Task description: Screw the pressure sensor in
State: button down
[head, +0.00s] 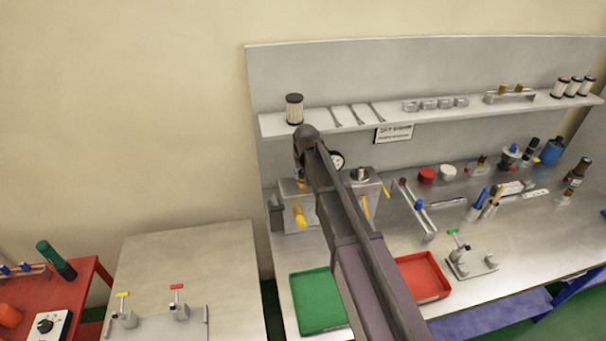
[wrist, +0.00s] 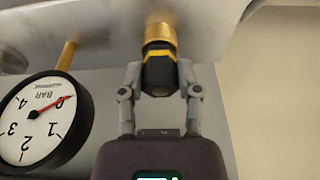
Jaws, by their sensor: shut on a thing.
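In the wrist view, the pressure sensor (wrist: 159,62) has a black body with a yellow band and a brass end. My gripper (wrist: 160,88) is shut on its black body. The brass end meets the underside of a grey metal block (wrist: 215,20) in the picture; I cannot tell how deep it sits. In the head view, my arm reaches the grey block (head: 357,187) at the left of the bench. My gripper's fingers and the sensor are mostly hidden there behind my arm.
A round pressure gauge (wrist: 42,120) on a brass stem is close beside my gripper. It also shows in the head view (head: 337,160). A shelf (head: 430,112) with small parts runs above. A green tray (head: 317,301) and a red tray (head: 424,277) lie in front.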

jog(key=shift+a+m, duration=0.1)
jog(key=shift+m, duration=0.2)
jog(key=m+h, duration=0.1)
jog(key=m, duration=0.3)
jog(key=shift+a+m, duration=0.1)
jog(key=shift+m, duration=0.2)
jog(key=shift+m+h, duration=0.5)
jog(key=shift+m, duration=0.9)
jog(key=shift+m+g, duration=0.3)
jog(key=shift+m, duration=0.7)
jog(key=m+g+h, duration=0.1)
jog(key=m, duration=0.5)
jog(key=shift+a+f, duration=0.1)
